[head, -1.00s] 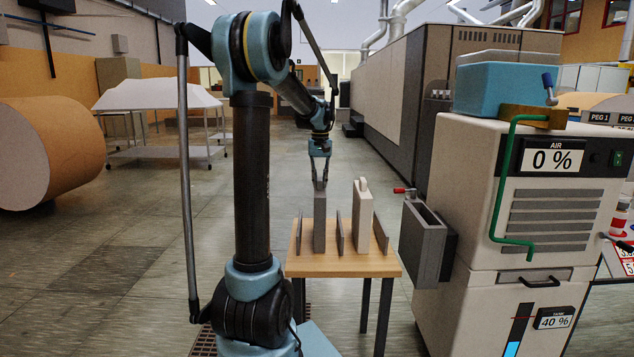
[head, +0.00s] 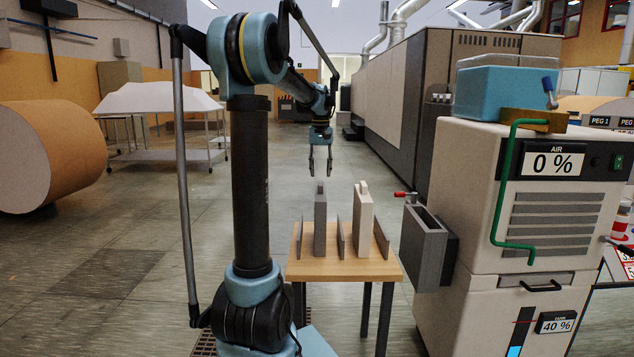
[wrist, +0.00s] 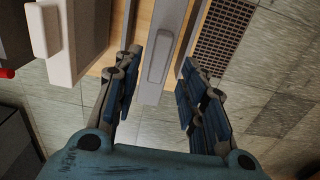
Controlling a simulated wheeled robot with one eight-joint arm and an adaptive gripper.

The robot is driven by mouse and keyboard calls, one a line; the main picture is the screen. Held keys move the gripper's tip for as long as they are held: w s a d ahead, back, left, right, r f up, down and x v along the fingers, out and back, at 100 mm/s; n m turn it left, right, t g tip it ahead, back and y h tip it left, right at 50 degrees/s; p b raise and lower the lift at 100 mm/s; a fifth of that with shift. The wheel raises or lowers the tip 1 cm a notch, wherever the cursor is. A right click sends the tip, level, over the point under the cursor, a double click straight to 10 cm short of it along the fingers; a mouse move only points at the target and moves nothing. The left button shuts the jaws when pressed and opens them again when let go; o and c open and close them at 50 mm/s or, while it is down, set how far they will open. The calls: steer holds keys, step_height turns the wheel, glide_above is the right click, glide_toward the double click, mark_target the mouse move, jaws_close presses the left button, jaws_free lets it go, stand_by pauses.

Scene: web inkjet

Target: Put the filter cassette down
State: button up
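A dark grey filter cassette (head: 320,224) stands upright on a small wooden table (head: 345,270), between thin grey divider plates. A cream filter cassette (head: 362,222) stands upright to its right, with a plate on each side. My gripper (head: 320,172) is open and empty above the dark grey cassette, with a clear gap to its top. In the wrist view, the grey cassette's top (wrist: 158,58) shows beyond and between the spread fingers of my gripper (wrist: 160,75). The cream cassette's top (wrist: 45,30) lies at the upper left there.
A cream machine (head: 500,290) with an open grey slot box (head: 423,245) and a red-handled lever (head: 402,192) stands right of the table. A green bent handle (head: 500,180) is on its front. A floor grate (wrist: 225,35) lies beside the table. Floor left of it is clear.

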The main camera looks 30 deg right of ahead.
step_height(320, 180, up, 6)
steer(key=s+a+f+n+t, duration=0.15)
steer(key=s+a+f, duration=0.25)
steer(key=a, duration=0.9)
steer(key=s+a+f+n+g, duration=0.15)
steer(key=s+a+f, duration=0.25)
steer(key=a, duration=1)
steer(key=s+a+f+n+t, duration=0.1)
steer(key=s+a+f, duration=0.6)
steer(key=f, duration=0.2)
steer(key=s+a+f+n+t, duration=0.1)
steer(key=s+a+f+n, duration=0.1)
steer(key=s+a+f, duration=0.5)
step_height(320, 180, down, 3)
steer(key=shift+s+a+f+n, duration=0.15)
steer(key=shift+s+n, duration=0.15)
steer(key=shift+s, duration=0.35)
